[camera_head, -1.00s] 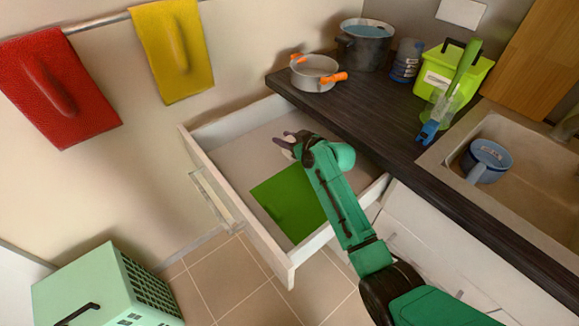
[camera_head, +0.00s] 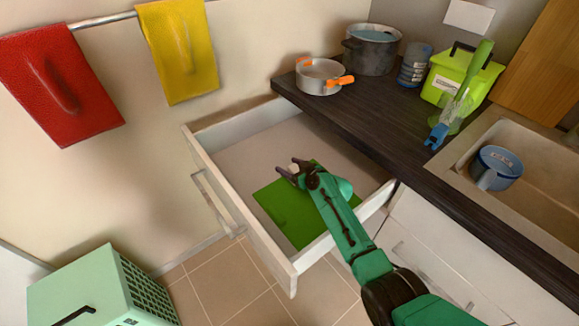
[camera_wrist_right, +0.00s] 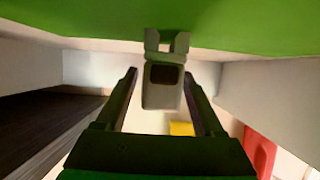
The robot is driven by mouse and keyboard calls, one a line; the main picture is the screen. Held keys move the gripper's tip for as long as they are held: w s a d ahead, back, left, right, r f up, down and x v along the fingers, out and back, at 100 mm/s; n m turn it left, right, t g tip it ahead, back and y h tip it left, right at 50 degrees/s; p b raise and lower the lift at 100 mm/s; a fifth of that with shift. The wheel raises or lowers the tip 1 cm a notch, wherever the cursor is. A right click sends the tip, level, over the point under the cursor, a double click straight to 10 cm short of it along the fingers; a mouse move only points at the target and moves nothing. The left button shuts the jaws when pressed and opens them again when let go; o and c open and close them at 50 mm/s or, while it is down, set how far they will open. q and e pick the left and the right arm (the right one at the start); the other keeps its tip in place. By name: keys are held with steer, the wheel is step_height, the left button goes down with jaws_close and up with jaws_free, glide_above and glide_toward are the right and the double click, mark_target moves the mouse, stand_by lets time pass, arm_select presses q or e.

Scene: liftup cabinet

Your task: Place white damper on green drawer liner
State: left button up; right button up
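The green drawer liner (camera_head: 285,217) lies flat inside the open drawer; it fills the top of the right wrist view (camera_wrist_right: 75,20). My right gripper (camera_head: 287,167) is low at the liner's far edge, fingers spread. In the right wrist view, its fingers (camera_wrist_right: 162,82) lie either side of the white damper (camera_wrist_right: 162,98), a pale block with a dark window and two prongs. A gap shows at the left finger; the right one looks very near. The prongs overlap the liner in the picture; I cannot tell if they touch it. My left gripper is not in view.
White walls surround the open drawer (camera_head: 238,222). The dark countertop (camera_head: 375,118) overhangs its right side, with an orange-handled pot (camera_head: 318,78) near the corner. A green crate (camera_head: 95,290) stands on the floor at lower left. The drawer's back part is bare.

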mark_target(296, 169)
steer(key=shift+r, duration=0.15)
steer(key=shift+s+d+r+p, duration=0.1)
steer(key=shift+p, duration=0.2)
steer(key=p+v, duration=0.1)
steer(key=v, duration=0.5)
steer(key=shift+s+d+r+p, duration=0.15)
steer(key=shift+s+d+p, duration=0.2)
steer(key=shift+s, duration=0.15)
